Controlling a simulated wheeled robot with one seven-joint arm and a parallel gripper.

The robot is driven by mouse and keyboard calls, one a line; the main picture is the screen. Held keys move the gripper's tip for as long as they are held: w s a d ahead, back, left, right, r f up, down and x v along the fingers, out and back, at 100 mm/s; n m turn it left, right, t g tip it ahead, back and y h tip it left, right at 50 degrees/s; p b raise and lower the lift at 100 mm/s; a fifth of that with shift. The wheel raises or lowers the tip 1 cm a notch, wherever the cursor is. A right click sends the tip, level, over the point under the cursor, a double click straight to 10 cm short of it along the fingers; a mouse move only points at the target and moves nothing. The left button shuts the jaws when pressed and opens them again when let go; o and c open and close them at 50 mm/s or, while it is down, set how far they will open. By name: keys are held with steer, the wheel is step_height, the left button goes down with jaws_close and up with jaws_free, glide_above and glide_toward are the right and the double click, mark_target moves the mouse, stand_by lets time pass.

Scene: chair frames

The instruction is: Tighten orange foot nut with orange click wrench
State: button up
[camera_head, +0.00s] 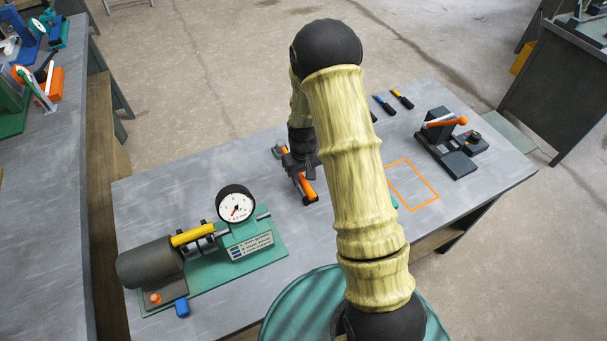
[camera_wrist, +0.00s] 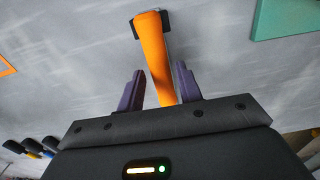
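The orange click wrench (camera_head: 307,189) lies on the grey bench near its middle, partly hidden by my gripper. In the wrist view its orange handle (camera_wrist: 155,55) runs between my fingers, with a dark end at the top. My gripper (camera_head: 299,170) is right at the wrench; in the wrist view its two purple fingers (camera_wrist: 160,88) stand apart on either side of the handle. A gap shows on the left side, so it looks open and not clamped. A small orange nut (camera_head: 155,298) sits on the foot of the dark motor at the bench's front left.
An orange outlined square (camera_head: 412,184) is empty. A dark fixture (camera_head: 446,145) with an orange-tipped lever and several screwdrivers (camera_head: 385,105) are at the far right.

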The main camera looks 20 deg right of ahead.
steer(key=shift+f+b, duration=0.3)
steer(key=shift+f, duration=0.35)
steer(key=shift+r, duration=0.15)
jaws_close()
steer(key=shift+r+p, duration=2.15)
steer(key=shift+r, duration=0.4)
steer(key=shift+f, duration=0.1)
